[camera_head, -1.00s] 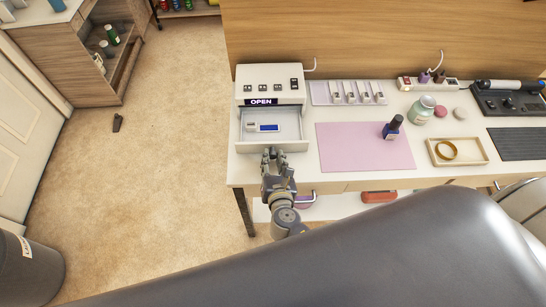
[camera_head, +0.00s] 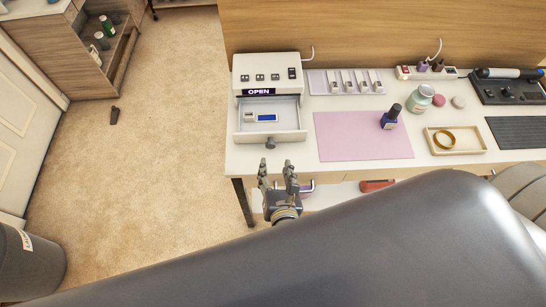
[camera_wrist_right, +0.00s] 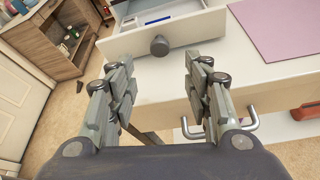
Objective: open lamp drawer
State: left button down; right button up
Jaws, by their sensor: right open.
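The white lamp unit (camera_head: 267,66) stands at the left end of the desk, with a dark "OPEN" display. My left gripper is not in view.
A pink mat (camera_head: 350,145) with a dark blue bottle (camera_head: 391,117) lies right of the drawer. A beige tray (camera_head: 480,148) holds a gold ring. A metal handle (camera_wrist_right: 220,128) sits below the desk edge. Open floor lies to the left.

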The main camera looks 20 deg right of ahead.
jog(key=shift+v, duration=1.55)
jog(key=s+d+f+m+g+y, duration=0.15)
jog(key=s+f+m+g, duration=0.35)
jog(key=f, duration=0.8)
jog(key=s+d+f+m+g+y, duration=0.15)
jog(key=s+f+m, duration=0.45)
jog(key=f, duration=0.8)
jog(key=s+d+f+m+g, duration=0.3)
jog(key=s+f+m, duration=0.3)
jog(key=s+m, duration=0.2)
jog(key=s+d+f+m+g, duration=0.3)
jog(key=s+d+f+m, duration=0.2)
jog(key=s+m, duration=0.4)
jog(key=shift+d+f+m, duration=0.3)
jog(key=shift+d+f, duration=0.05)
jog(key=shift+f, duration=0.3)
